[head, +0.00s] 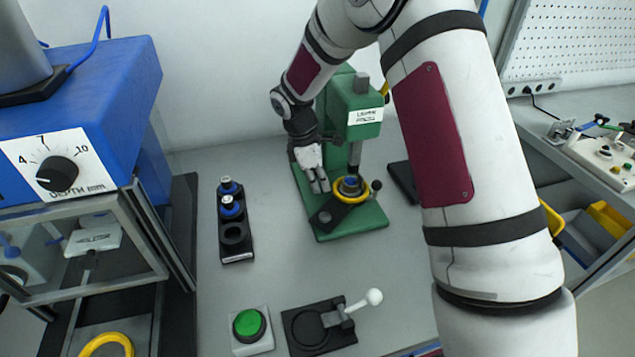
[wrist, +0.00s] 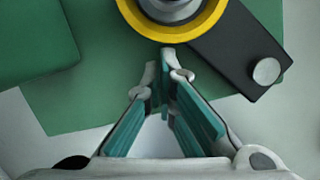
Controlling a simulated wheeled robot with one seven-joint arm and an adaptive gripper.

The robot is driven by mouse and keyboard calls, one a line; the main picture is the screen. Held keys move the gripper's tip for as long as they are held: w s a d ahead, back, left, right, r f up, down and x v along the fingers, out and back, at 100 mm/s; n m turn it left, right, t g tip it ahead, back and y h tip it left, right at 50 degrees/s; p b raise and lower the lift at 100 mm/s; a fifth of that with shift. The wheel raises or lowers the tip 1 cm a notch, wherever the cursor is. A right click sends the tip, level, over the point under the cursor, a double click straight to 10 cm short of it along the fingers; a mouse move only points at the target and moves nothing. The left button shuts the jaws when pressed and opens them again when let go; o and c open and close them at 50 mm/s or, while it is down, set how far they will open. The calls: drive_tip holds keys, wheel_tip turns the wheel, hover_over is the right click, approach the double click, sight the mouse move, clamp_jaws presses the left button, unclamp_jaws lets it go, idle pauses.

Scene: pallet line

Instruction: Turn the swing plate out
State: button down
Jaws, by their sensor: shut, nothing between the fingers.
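The swing plate (head: 329,215) is a dark flat arm on the green base of the lever press (head: 363,115). A yellow ring (head: 340,203) sits at its far end, under the press ram, with a blue and metal part (head: 351,185) inside. In the wrist view the dark plate (wrist: 232,42) runs to the lower right from the yellow ring (wrist: 135,18) and has a round silver pin (wrist: 267,70) at its outer end. My gripper (head: 321,188) is shut and empty just left of the ring. Its fingertips (wrist: 166,62) appear close to the ring's near edge; contact cannot be told.
A black rack (head: 236,252) with blue-topped parts stands left of the press. A green button (head: 249,324) and a black fixture with a white-knobbed lever (head: 374,297) are at the front. A blue machine (head: 100,95) stands at the left. Bench between rack and press is clear.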

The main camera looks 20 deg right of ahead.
drive_tip(key=shift+d, duration=0.1)
drive_tip(key=shift+s+d+m, duration=0.2)
drive_tip(key=shift+d+m, duration=0.7)
drive_tip(key=shift+m, duration=0.2)
drive_tip(key=shift+s+d+m+g, duration=0.2)
drive_tip(key=shift+d+m+g, duration=0.1)
drive_tip(key=shift+m, duration=0.2)
drive_tip(key=shift+a, duration=0.1)
